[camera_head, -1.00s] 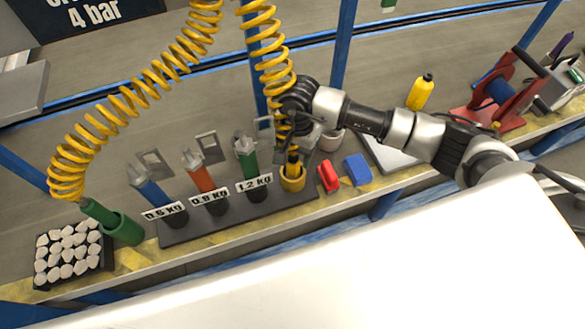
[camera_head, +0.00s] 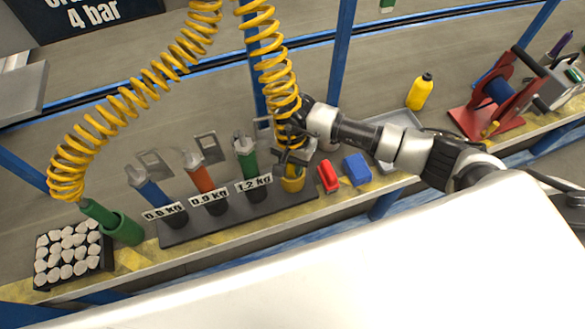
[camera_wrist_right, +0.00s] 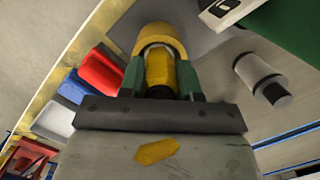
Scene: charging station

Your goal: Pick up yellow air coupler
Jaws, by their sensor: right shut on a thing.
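The yellow air coupler (camera_wrist_right: 160,72) shows between the fingers of my right gripper (camera_wrist_right: 161,80) in the right wrist view, and the fingers are shut on it. Its far end is at the yellow round holder (camera_wrist_right: 163,36); I cannot tell how far it sits inside. In the head view my right gripper (camera_head: 291,158) is just above the yellow holder (camera_head: 293,183), at the lower end of a coiled yellow hose (camera_head: 281,85). The gripper and wrist mostly hide the coupler there. My left gripper is not in view.
Blue, orange and green tools (camera_head: 246,158) stand in a dark rack left of the holder. A red block (camera_head: 328,176) and a blue block (camera_head: 357,169) lie to the right. A yellow bottle (camera_head: 420,92) and a red reel stand (camera_head: 497,98) stand further right.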

